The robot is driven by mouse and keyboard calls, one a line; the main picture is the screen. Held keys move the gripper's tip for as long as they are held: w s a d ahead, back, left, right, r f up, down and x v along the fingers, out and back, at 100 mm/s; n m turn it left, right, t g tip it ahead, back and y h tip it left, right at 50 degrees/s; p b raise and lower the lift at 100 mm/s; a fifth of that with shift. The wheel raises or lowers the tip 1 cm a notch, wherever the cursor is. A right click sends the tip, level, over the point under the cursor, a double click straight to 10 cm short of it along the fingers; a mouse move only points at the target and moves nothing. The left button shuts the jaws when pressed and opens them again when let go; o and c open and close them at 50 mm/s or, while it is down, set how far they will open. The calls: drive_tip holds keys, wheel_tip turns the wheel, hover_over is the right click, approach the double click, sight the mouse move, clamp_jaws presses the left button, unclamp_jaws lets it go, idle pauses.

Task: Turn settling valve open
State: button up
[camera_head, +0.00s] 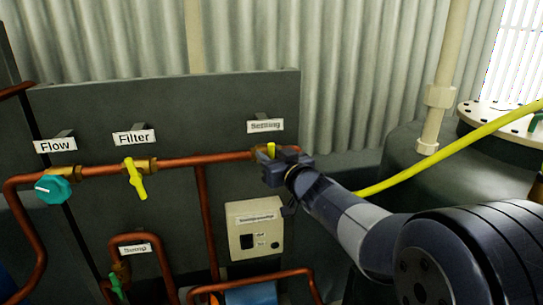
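The settling valve (271,150) sits on the copper pipe under the "Settling" label (265,126). Only a short yellow upper part of its handle and some brass fitting show. My gripper (275,160) is at this valve and covers most of it. The fingers are too small and hidden to tell whether they are open, shut or touching the handle. The handle's full angle is hidden.
Left along the pipe are the yellow filter valve (135,178) and the teal flow knob (54,189). A beige control box (254,230) hangs below my gripper. A yellow hose (450,142) runs behind my arm beside a dark tank (400,165).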

clamp_jaws()
idle(0.3)
drive_tip(key=shift+n, duration=0.3)
drive_tip(key=shift+s+a+r+n+g+p, duration=0.1)
drive_tip(key=shift+a+n+g+p, duration=0.1)
drive_tip(key=shift+n+p, duration=0.3)
drive_tip(key=shift+a+n+g+p, duration=0.1)
drive_tip(key=shift+n+g+p, duration=0.1)
drive_tip(key=shift+n, duration=0.5)
drive_tip(key=shift+s+a+f+n+g+h+b, duration=0.15)
drive_tip(key=shift+a+f+n+h+b, duration=0.35)
drive_tip(key=shift+n, duration=1.35)
drive_tip(key=shift+w+a+f+n+g+h+b, duration=0.1)
drive_tip(key=shift+f+n+h+b, duration=0.15)
drive_tip(key=shift+n+h+b, duration=1.05)
drive_tip(key=shift+s+a+f+n+g+h+p, duration=0.15)
drive_tip(key=shift+a+f+n+h+p, duration=0.2)
drive_tip(key=shift+n, duration=2)
drive_tip(key=shift+d+f+n+h+b, duration=0.15)
drive_tip(key=shift+n+h+b, duration=0.2)
drive_tip(key=shift+n+b, duration=0.25)
